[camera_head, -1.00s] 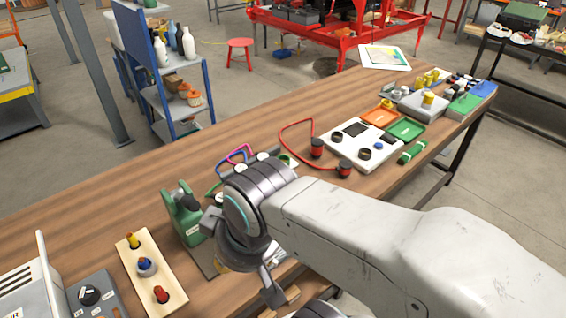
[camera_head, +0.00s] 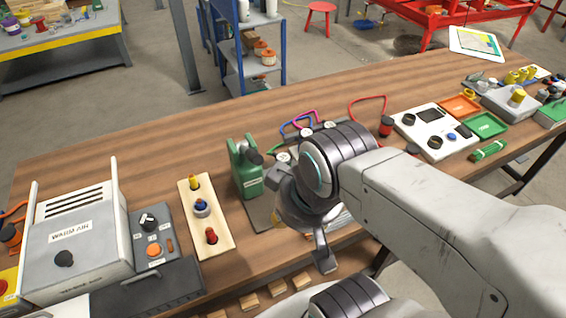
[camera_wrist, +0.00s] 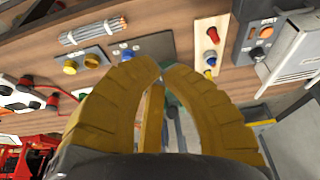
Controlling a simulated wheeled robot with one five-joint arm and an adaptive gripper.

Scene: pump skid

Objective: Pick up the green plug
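I cannot make out a separate green plug in either view. A wooden block (camera_head: 217,243) on the bench holds a yellow plug (camera_head: 194,182), a blue plug (camera_head: 201,207) and a red plug (camera_head: 211,236). It also shows in the wrist view (camera_wrist: 204,54). A green pump-like body (camera_head: 246,168) stands just right of the block. My gripper (camera_wrist: 164,66) has yellow-brown fingers with a gap between them, and nothing is visibly held. In the head view, my gripper (camera_head: 300,225) hangs near the green body, above a dark mat (camera_head: 262,215). My arm hides part of this area.
A warm-air unit (camera_head: 75,240) and a dark control box (camera_head: 152,236) stand left of the block. A white panel with red leads (camera_head: 437,133), an orange tray (camera_head: 460,106) and a green tray (camera_head: 487,125) lie to the right. The back left of the bench is clear.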

